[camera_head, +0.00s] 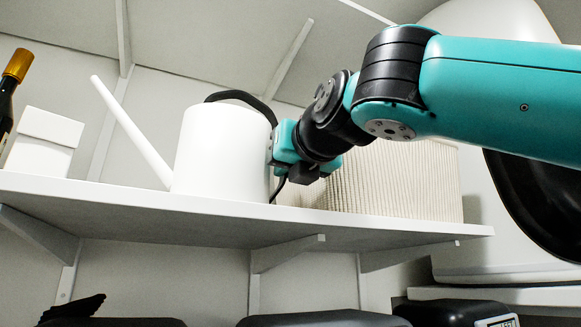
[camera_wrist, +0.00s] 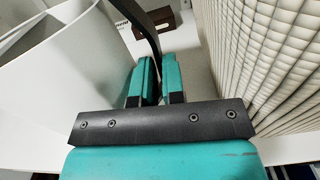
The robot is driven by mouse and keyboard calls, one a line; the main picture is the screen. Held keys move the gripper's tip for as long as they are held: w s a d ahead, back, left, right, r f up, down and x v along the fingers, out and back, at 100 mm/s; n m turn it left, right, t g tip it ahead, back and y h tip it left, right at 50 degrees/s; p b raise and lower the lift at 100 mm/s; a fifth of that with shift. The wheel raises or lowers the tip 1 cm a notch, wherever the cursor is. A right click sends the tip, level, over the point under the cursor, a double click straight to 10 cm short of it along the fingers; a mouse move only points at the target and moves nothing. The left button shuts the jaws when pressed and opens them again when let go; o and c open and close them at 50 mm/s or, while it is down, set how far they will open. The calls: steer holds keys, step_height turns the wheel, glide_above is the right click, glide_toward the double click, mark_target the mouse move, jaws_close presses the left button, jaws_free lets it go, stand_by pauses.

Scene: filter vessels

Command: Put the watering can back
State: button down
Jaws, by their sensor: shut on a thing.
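The white watering can (camera_head: 222,155) stands upright at the shelf (camera_head: 110,194), its long spout pointing left. Its base meets the shelf's front edge in the head view; I cannot tell whether it fully rests there. Its black handle (camera_head: 240,97) arches over the top and down the right side. My gripper (camera_head: 278,152) is at the can's right side, shut on the handle. In the wrist view, the handle (camera_wrist: 147,30) runs down between my fingers (camera_wrist: 157,75), and the white can body (camera_wrist: 65,85) fills the left.
A ribbed beige basket-like box (camera_head: 385,182) stands close right of my gripper. A white box (camera_head: 45,140) and a gold-topped dark bottle (camera_head: 12,75) stand left of the spout. A brown box (camera_wrist: 157,22) lies beyond. Dark objects (camera_head: 320,320) sit below the shelf.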

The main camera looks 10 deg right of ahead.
steer(key=shift+w+a, duration=0.1)
steer(key=shift+w, duration=0.05)
steer(key=shift+f+b, duration=0.25)
steer(key=shift+b, duration=0.05)
steer(key=c, duration=1.2)
jaws_free()
steer(key=shift+r+p, duration=0.25)
steer(key=shift+p, duration=0.1)
steer(key=shift+s+f+b, duration=0.15)
steer(key=shift+s+b, duration=0.2)
steer(key=shift+s, duration=0.1)
steer(key=shift+b+v, duration=1.9)
steer(key=shift+v, duration=3.75)
